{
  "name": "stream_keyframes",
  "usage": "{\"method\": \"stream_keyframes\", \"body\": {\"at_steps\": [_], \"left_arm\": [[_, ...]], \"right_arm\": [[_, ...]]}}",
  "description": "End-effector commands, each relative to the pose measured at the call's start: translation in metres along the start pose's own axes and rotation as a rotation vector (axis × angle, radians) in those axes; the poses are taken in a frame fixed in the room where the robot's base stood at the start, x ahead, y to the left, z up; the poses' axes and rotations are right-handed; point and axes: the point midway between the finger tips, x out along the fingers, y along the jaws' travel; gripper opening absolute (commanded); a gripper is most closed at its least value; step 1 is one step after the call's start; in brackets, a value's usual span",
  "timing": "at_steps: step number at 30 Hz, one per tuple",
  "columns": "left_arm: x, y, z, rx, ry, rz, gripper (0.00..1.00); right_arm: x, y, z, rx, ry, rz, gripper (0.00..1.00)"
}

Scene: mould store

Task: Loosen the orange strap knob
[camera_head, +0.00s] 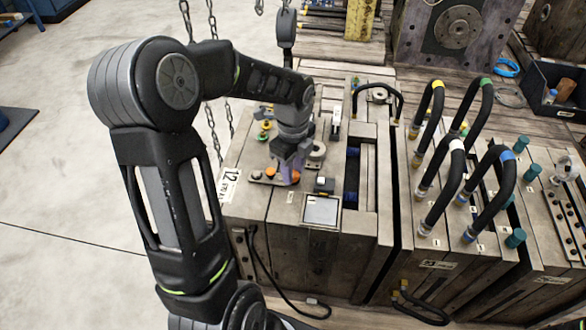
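My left gripper (287,176) reaches down over the front left of the wooden-looking mould block (315,265). Its fingers are at a dark flat strap (257,180) on the block's top. An orange knob (270,172) shows on the strap just left of the fingers. More orange (295,177) shows right at the fingertips, partly hidden by them. The fingers are too small and covered to tell whether they are open or closed on it. My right gripper is not in view.
A small screen box (321,210) sits in front of the gripper. A yellow and green fitting (264,130) stands behind. Black hoses (440,190) with coloured bands arch up at the right. Chains (212,140) hang at the left. Open floor (60,180) lies further left.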

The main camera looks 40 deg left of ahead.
Motion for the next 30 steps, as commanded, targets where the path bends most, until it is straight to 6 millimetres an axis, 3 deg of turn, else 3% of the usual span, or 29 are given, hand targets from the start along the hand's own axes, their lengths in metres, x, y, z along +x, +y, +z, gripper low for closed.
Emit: {"method": "stream_keyframes", "body": {"at_steps": [10,30], "left_arm": [[-0.0002,-0.0001,0.0,0.0,0.0,0.0,0.0],[-0.0013,0.0,0.0001,-0.107,0.0,0.0,0.0]], "right_arm": [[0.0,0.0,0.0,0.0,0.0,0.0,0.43],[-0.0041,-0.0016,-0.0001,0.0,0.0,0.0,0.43]]}}
